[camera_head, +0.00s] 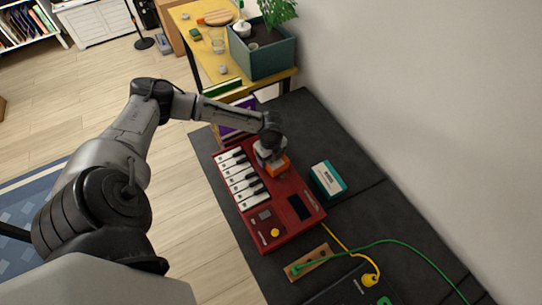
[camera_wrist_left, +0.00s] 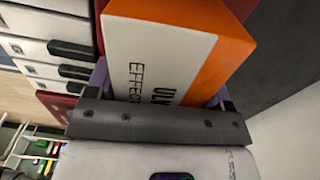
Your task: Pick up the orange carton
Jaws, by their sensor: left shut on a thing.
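The orange carton (camera_head: 279,169) is at the top right part of the red keyboard (camera_head: 283,206) in the head view. In the left wrist view the carton (camera_wrist_left: 172,48) shows large, with a white face, dark lettering and an orange side. My left gripper (camera_head: 270,158) comes down over the carton and is shut on it. In the left wrist view the gripper's fingers (camera_wrist_left: 160,90) lie on both sides of the carton. I cannot tell whether the carton touches the keyboard. My right gripper is not in view.
A white and teal box (camera_head: 327,179) lies right of the keyboard on the dark table (camera_head: 355,205). A teal planter (camera_head: 264,58) stands on a yellow table behind. Books (camera_head: 236,119) stand behind the keyboard.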

